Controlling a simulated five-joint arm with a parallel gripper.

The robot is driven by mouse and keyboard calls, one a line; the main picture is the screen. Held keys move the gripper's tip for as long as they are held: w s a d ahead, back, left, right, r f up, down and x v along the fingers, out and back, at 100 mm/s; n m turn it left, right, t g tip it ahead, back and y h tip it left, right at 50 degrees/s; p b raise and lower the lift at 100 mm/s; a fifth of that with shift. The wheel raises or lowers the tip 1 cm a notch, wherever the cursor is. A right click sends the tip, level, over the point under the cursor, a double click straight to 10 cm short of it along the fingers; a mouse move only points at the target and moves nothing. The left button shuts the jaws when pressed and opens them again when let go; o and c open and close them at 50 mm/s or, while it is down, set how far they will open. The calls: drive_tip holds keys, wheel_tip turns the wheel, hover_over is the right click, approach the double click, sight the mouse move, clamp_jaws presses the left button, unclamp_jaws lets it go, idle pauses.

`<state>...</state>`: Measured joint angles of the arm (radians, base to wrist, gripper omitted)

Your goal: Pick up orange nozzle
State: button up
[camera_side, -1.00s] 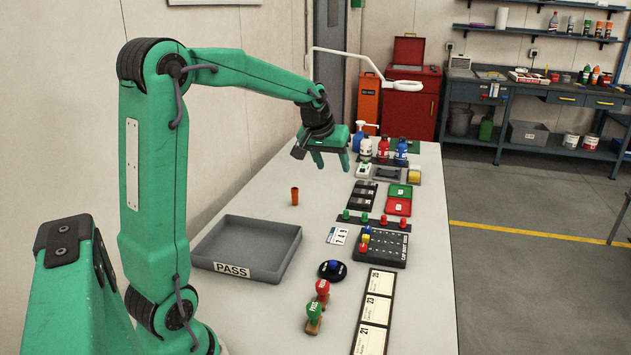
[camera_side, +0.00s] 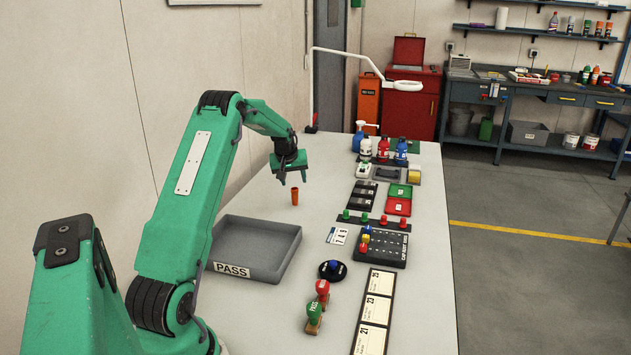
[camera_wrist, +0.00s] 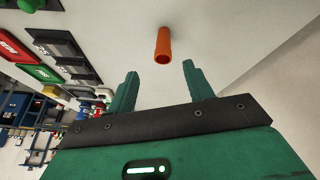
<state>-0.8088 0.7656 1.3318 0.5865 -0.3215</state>
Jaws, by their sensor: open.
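The orange nozzle (camera_side: 295,196) is a small orange tube standing upright on the table, behind the right part of the grey PASS tray. In the wrist view the orange nozzle (camera_wrist: 163,46) lies beyond the fingertips, in line with the gap between them. My gripper (camera_side: 292,182) is above the nozzle in the side view, its fingers pointing down and the tips just over the nozzle's top. In the wrist view my gripper (camera_wrist: 160,68) has its two green fingers wide apart with nothing between them. It is open and does not appear to touch the nozzle.
The grey PASS tray (camera_side: 222,236) stands in front of the nozzle. A magnifier lamp (camera_side: 403,86) reaches over the table's far end. Bottles (camera_side: 383,150), small red and green trays (camera_side: 398,207) and stamps (camera_side: 314,314) stand to the right. The table around the nozzle is clear.

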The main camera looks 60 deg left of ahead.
sight(294, 189)
drive_tip(key=shift+a+f, duration=0.2)
drive_tip(key=shift+a, duration=0.05)
drive_tip(key=shift+x, duration=1.25)
drive_tip(key=shift+f, duration=0.15)
drive_tip(key=shift+x, duration=2.45)
drive_tip(key=shift+s+f, duration=0.1)
drive_tip(key=c, duration=1.1)
